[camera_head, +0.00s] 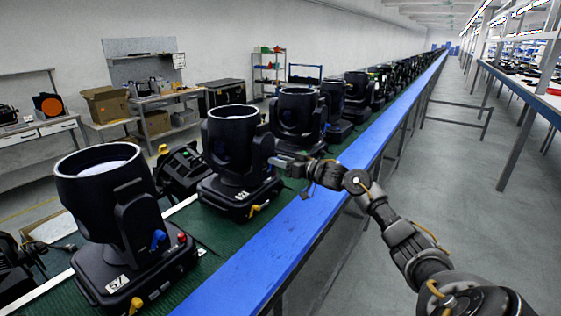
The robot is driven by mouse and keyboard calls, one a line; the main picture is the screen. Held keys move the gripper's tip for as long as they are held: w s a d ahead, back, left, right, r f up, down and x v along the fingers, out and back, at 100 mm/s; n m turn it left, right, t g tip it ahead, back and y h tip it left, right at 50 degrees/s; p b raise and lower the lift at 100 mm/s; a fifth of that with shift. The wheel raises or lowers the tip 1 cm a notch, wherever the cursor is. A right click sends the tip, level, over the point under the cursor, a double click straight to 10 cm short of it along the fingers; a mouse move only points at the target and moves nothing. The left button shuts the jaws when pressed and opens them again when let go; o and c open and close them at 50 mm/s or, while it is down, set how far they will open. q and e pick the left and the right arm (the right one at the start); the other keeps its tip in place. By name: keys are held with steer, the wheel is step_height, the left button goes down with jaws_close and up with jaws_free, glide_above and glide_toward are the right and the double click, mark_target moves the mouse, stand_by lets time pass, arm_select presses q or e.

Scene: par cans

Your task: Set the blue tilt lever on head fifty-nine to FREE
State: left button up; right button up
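A row of black lamp heads stands on a green belt. The nearest head (112,205) has a blue lever (158,240) on the lower side of its yoke, and a white number label (117,283) that looks like 57. The second head (236,150) has a label (239,196) too small to read surely. I cannot make out a blue lever on it. My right gripper (281,163) is at the right side of the second head, at yoke height. Its fingertips are small and dark, so I cannot tell whether they are open or touch the head. My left gripper is not in view.
A blue rail (290,232) runs along the belt's right edge, under my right arm. A third head (298,118) stands just beyond my gripper. A tilted black unit (181,170) lies between the first two heads. The aisle floor (440,170) at right is clear.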

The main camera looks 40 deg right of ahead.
mark_target(266, 162)
jaws_close()
steer(key=shift+a+n, duration=0.1)
steer(key=shift+n, duration=0.3)
steer(key=a+n+b, duration=0.1)
steer(key=n+b, duration=0.1)
steer(key=n, duration=0.1)
steer(key=a+n+b, duration=0.1)
steer(key=n+b, duration=0.1)
steer(key=n, duration=0.2)
steer(key=s+a+n+b, duration=0.1)
steer(key=n+b, duration=0.1)
steer(key=n, duration=0.2)
stand_by(0.4)
steer(key=shift+o, duration=0.7)
jaws_free()
